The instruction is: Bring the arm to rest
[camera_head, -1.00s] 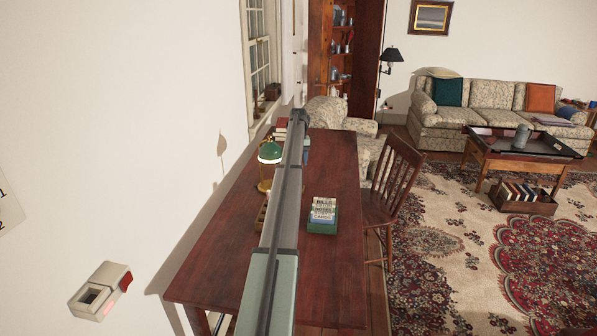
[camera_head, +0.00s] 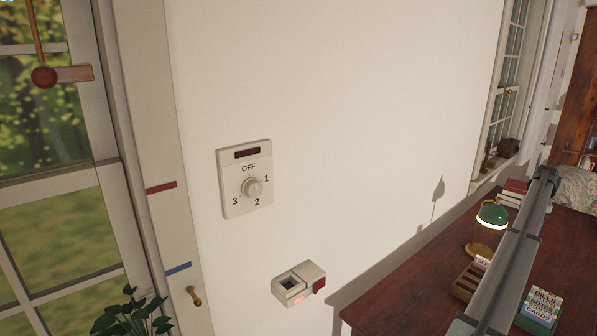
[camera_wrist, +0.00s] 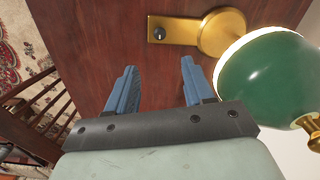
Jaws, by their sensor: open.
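My gripper (camera_wrist: 158,88) shows in the wrist view with its two blue fingers apart and nothing between them. It is above the dark red-brown desk (camera_wrist: 95,40), close beside the green lamp shade (camera_wrist: 270,85), which is at the right of that view. The lamp's brass base with a dark knob (camera_wrist: 186,33) lies beyond the fingertips. In the head view my arm reaches out over the desk (camera_head: 400,290) at the right, and the green lamp (camera_head: 490,222) stands just left of it. My gripper's fingers cannot be made out in the head view.
A wall dial (camera_head: 247,180) marked OFF, 1, 2, 3 and a small wall box (camera_head: 299,284) with a red part are left of the desk. A card box (camera_head: 540,308) and a wooden tray (camera_head: 468,281) stand on the desk. A chair (camera_wrist: 35,125) is beside it.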

